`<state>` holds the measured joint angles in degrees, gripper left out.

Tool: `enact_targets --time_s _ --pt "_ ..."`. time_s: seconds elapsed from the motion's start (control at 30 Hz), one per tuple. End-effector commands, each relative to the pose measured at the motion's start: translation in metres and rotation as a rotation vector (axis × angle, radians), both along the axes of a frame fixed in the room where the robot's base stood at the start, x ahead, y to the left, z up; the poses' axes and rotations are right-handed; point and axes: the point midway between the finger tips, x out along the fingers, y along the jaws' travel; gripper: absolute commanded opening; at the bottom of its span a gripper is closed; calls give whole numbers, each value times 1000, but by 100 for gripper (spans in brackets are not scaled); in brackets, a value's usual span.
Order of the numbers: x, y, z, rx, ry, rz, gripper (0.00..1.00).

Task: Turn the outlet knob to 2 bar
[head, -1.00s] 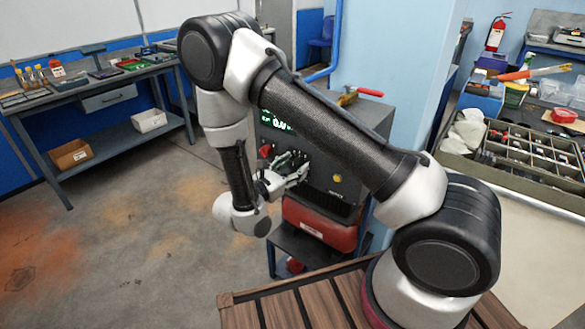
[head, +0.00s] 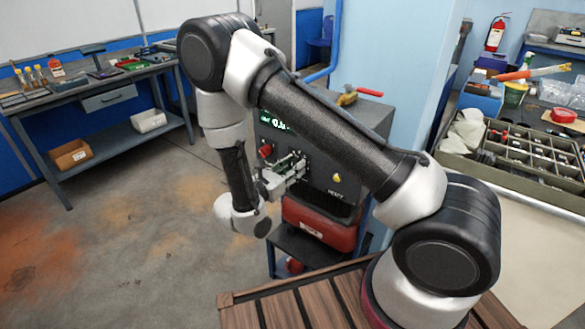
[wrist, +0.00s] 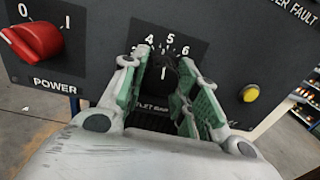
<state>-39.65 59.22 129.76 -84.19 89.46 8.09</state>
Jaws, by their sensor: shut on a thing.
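The outlet knob (wrist: 163,88) is black and sits between my gripper's fingers in the wrist view, partly hidden by them. A short white mark on it points roughly up, near the middle of the dial. The dial (wrist: 184,36) shows 4, 5 and 6 along its top; the lower numbers are hidden or too small to read. The "LET BAR" lettering shows below the knob. My gripper (wrist: 170,72) is shut on the knob, one green-padded finger on each side. In the head view my gripper (head: 298,162) reaches the front of the dark control box (head: 345,150).
A red power knob (wrist: 36,40) is left of the dial, and a yellow button (wrist: 250,93) is right of it. A lit green display (head: 275,122) is above; its digits are unclear. A red-handled tool (head: 360,93) lies on the box. A red case (head: 315,222) sits below.

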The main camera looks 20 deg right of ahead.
Motion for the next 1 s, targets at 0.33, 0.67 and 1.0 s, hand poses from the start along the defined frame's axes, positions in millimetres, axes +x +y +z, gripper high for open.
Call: enact_targets --time_s 0.33,0.67,1.0 --pt "-1 0 -1 -185 255 1 6" --pt "-1 0 0 -370 509 1 6" --pt "-2 -1 0 -559 770 1 6"
